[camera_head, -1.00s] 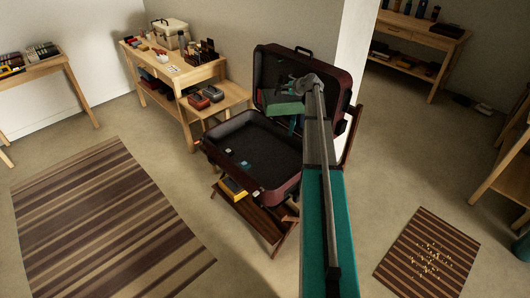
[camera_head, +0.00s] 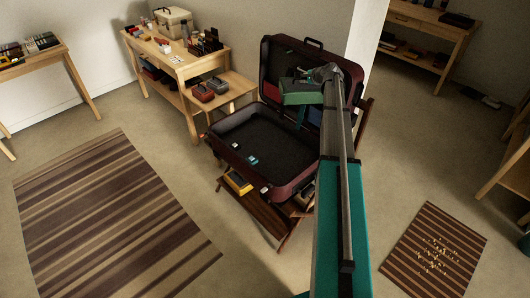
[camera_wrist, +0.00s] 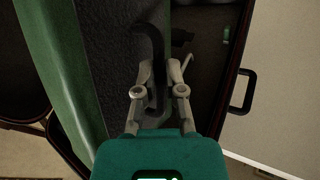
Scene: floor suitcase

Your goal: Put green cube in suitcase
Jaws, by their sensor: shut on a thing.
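The open dark-red suitcase (camera_head: 298,183) rests on a low wooden stand, its lid raised at the back. A green block (camera_head: 299,97), which seems to be the green cube, is above the suitcase's back part, in front of the lid. In the wrist view a large green thing (camera_wrist: 62,75) with a dark textured face fills the left side. My gripper (camera_wrist: 160,82) is shut on a dark curved handle-like part beside that face; I take it as part of the green cube. My arm hides the suitcase's right side.
A wooden workbench (camera_head: 185,65) with tools stands behind left. Striped rugs (camera_head: 100,220) lie on the floor at left and right.

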